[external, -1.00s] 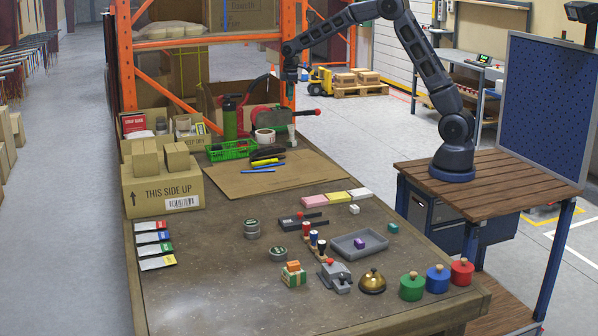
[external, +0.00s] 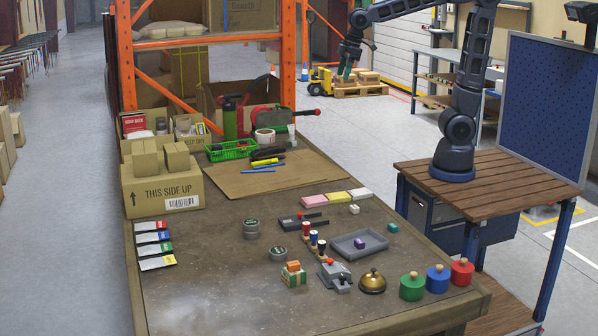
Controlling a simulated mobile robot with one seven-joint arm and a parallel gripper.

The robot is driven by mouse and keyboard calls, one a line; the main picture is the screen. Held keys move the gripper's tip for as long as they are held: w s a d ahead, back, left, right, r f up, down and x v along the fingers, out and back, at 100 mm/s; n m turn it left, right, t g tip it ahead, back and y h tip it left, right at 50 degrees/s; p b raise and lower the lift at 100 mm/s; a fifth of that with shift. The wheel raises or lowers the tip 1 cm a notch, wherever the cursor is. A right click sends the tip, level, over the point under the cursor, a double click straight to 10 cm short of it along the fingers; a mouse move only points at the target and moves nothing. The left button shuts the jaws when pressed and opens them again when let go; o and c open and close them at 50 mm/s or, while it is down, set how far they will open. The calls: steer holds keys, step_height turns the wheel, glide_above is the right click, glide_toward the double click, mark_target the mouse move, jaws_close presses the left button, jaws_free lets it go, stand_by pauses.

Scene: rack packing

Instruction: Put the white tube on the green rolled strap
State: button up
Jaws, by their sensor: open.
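My gripper (external: 346,76) hangs in the air beyond the table's far right corner. Its jaws are open, and nothing is seen held in it. I cannot make out the white tube for certain. A pale ring-shaped roll (external: 264,136) stands at the back of the table, with a small whitish upright piece (external: 292,139) to its right. The green rolled strap is not clear either. A small green-and-white block with an orange top (external: 294,275) sits near the front. A dark green upright cylinder (external: 230,121) stands at the back left. My gripper is apart from all of these.
A green basket (external: 232,150) and a red tape dispenser (external: 296,117) crowd the table's back. Cardboard boxes (external: 163,185) stand at left. A grey tray (external: 360,247) holds a purple cube. Stamps, tins and knobbed weights stand nearby. The table's front left is clear.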

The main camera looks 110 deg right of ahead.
steer(key=s+a+f+t, duration=0.1)
steer(key=s+a+f, duration=0.1)
steer(key=s+a, duration=0.6)
steer(key=s+a+f+y, duration=0.1)
steer(key=s+a, duration=0.7)
steer(key=s, duration=0.3)
steer(key=shift+s+a+f+n+t, duration=0.15)
steer(key=shift+s+f+n+t, duration=0.15)
steer(key=shift+f+t, duration=0.1)
